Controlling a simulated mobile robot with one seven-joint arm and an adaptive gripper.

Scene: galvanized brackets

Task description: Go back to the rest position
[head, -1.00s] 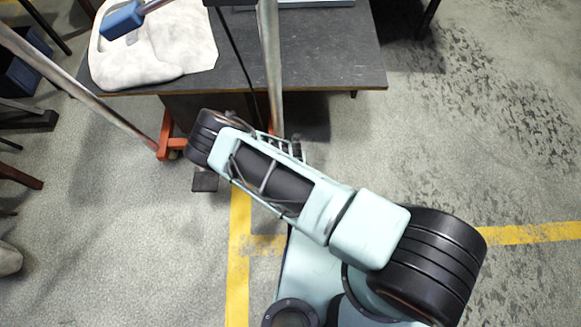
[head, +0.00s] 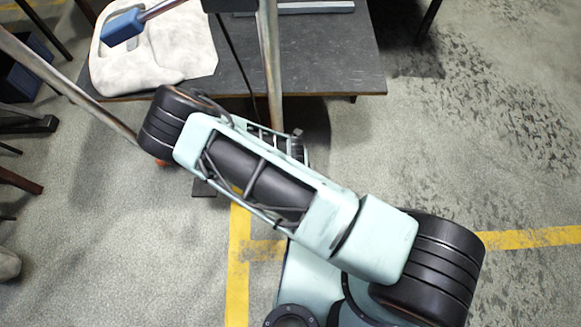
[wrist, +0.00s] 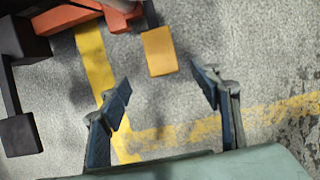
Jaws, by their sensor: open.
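My gripper (wrist: 161,76) shows in the wrist view with its two dark blue-grey fingers spread apart. My gripper is hidden there behind the arm links.
A dark table (head: 330,65) at the top bears a crumpled whitish cloth (head: 185,55). A metal pole (head: 271,70) and a slanted metal bar (head: 65,85) stand near my elbow. The wrist view shows orange metal parts (wrist: 65,17) and an orange-yellow block (wrist: 159,51). Floor at right is clear.

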